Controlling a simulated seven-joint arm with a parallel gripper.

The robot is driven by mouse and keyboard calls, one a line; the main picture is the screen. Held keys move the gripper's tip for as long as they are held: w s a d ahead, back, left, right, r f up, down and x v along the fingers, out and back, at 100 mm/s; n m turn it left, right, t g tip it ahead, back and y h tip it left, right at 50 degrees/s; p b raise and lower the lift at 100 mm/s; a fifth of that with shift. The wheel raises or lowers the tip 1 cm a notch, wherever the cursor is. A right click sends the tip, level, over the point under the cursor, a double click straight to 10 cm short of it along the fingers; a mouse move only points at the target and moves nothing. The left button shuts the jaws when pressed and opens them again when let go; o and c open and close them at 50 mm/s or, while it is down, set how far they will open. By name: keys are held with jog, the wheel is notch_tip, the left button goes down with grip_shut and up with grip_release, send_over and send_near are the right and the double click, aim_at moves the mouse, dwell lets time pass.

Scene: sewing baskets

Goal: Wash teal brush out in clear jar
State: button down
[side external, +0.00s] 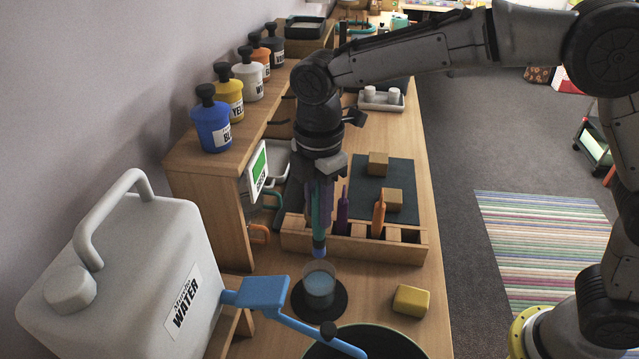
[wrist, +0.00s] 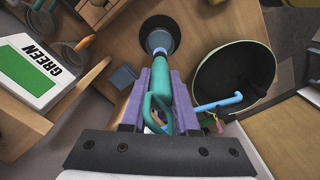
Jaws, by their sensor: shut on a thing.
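The teal brush (side external: 320,215) is upright in my gripper (side external: 318,185), with its blue tip pointing down at the clear jar (side external: 319,288). The tip is at about the height of the jar's rim; I cannot tell whether it is inside. The jar holds bluish-grey liquid and stands on a round black coaster (side external: 338,311). In the wrist view, the purple fingers of my gripper (wrist: 158,95) are shut on the brush's teal handle (wrist: 160,78). The brush's tip lines up with the jar (wrist: 160,40) there and hides part of it.
A wooden holder (side external: 290,240) with a purple brush (side external: 343,215) and an orange brush (side external: 379,215) stands just behind the jar. A yellow block (side external: 411,301) lies to the right. A water container (side external: 130,270) with a blue tap (side external: 262,292) and a dark bowl (side external: 375,343) are in front.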

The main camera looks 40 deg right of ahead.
aim_at(317, 257)
notch_tip(317, 257, down, 14)
jog(key=shift+r, duration=0.2)
dwell(1.4)
jog(key=shift+d, duration=0.1)
jog(key=shift+w+d, duration=0.3)
jog(key=shift+d, duration=0.15)
jog(key=shift+s+a, duration=0.1)
jog(key=shift+a, duration=0.05)
jog(key=shift+s+a, duration=0.25)
jog(key=shift+a, duration=0.25)
jog(key=shift+s+a, duration=0.25)
jog(key=shift+a, duration=0.2)
jog(key=shift+d, duration=0.15)
